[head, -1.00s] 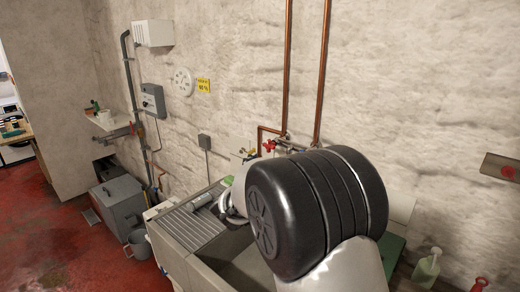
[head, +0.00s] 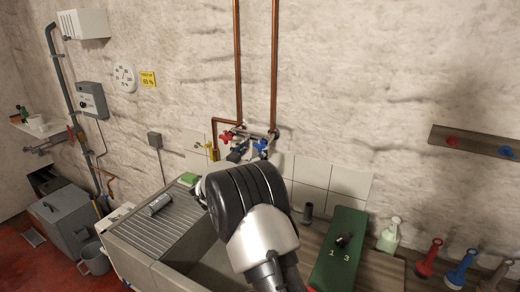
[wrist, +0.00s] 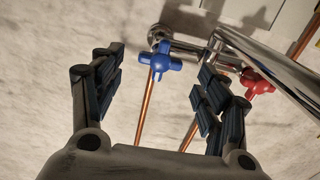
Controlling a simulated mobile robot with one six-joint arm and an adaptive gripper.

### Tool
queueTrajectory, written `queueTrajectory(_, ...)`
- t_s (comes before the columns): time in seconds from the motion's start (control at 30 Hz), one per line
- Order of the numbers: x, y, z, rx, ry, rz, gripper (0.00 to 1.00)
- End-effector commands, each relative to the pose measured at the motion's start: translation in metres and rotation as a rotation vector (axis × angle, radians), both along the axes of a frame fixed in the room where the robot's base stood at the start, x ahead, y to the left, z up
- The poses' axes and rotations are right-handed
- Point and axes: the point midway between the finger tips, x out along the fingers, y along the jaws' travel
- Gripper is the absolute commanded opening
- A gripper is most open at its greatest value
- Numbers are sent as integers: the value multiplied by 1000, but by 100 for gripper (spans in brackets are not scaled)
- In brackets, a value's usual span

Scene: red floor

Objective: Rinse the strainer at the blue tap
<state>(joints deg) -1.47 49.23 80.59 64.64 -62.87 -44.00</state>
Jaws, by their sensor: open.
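The blue tap handle (head: 261,145) sits on the wall fitting above the sink, right of the red tap handle (head: 226,136). In the wrist view the blue handle (wrist: 160,62) shows between the open fingers of my gripper (wrist: 158,72), beyond their tips, with no contact visible. The red handle (wrist: 258,80) is right of the right finger, partly behind the chrome pipe. My gripper is empty. In the head view my arm hides most of the sink (head: 205,272). I cannot make out a strainer in either view.
A ribbed drainboard (head: 172,222) left of the sink carries a grey cylinder (head: 159,204) and a green sponge (head: 189,179). Right of the sink are a green board (head: 338,245), a soap bottle (head: 389,236) and several coloured-handled tools. A chrome pipe (wrist: 270,62) runs close to my right finger.

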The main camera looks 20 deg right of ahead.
Motion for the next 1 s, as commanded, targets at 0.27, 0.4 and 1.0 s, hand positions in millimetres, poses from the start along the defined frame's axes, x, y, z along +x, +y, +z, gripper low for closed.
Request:
queueTrajectory(0.27, 28, -37, -1, 1, -2, -2, 68)
queueTrajectory(0.4, 34, -43, -1, 1, 1, 1, 68)
queueTrajectory(1.0, 35, -45, 0, 1, 0, 1, 49)
